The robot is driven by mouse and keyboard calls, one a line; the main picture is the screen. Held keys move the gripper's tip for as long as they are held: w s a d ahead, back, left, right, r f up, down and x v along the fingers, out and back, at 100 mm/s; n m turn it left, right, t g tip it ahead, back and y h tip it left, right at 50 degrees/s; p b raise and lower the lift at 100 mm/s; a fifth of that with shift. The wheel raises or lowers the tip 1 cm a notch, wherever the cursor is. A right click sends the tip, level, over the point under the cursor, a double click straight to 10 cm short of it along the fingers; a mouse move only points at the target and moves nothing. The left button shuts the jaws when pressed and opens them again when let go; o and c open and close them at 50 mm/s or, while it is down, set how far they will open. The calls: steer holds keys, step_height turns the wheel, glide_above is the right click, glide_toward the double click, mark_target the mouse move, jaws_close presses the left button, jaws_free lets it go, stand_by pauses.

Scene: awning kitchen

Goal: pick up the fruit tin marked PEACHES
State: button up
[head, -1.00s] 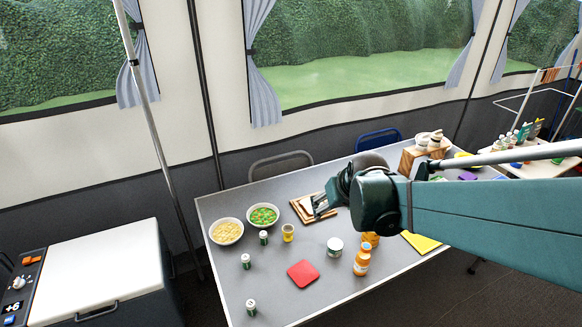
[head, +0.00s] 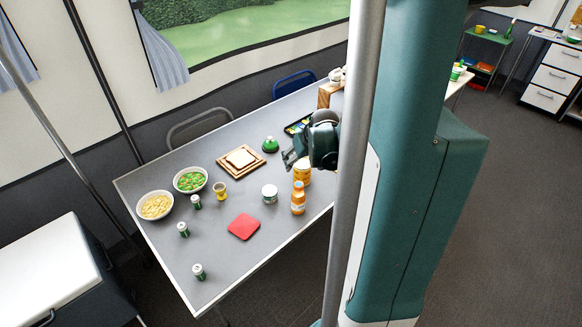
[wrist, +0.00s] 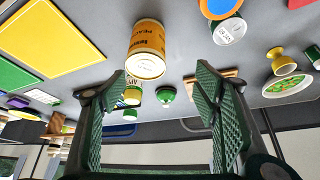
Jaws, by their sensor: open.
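The fruit tin with an orange label (wrist: 147,45) shows in the wrist view, with its lettering upside down; I read it as PEACHES. It lies beyond my fingertips, a little left of the gap between them. My gripper (head: 290,158) is above the table, just behind and left of that tin. In the wrist view my gripper (wrist: 161,72) has its fingers wide apart with nothing between them.
A white-and-green tin (head: 270,193), red mat (head: 243,226), yellow cup (head: 220,190) and green object (head: 270,145) are nearby. A bread board (head: 222,163) and two bowls (head: 155,205) stand farther left. Another tin (wrist: 132,94) shows past my left finger.

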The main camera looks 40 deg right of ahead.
mark_target(304, 165)
steer(key=shift+s+d+f, duration=0.2)
steer(key=shift+d+f, duration=0.45)
steer(key=shift+s+d+f, duration=0.15)
steer(key=shift+d+f, duration=0.45)
steer(key=shift+b+x, duration=0.5)
steer(key=shift+x, duration=0.8)
steer(key=shift+f, duration=0.1)
steer(key=shift+b+x, duration=0.95)
steer(key=shift+x, duration=1.55)
steer(key=c, duration=1.2)
steer(key=shift+c, duration=0.2)
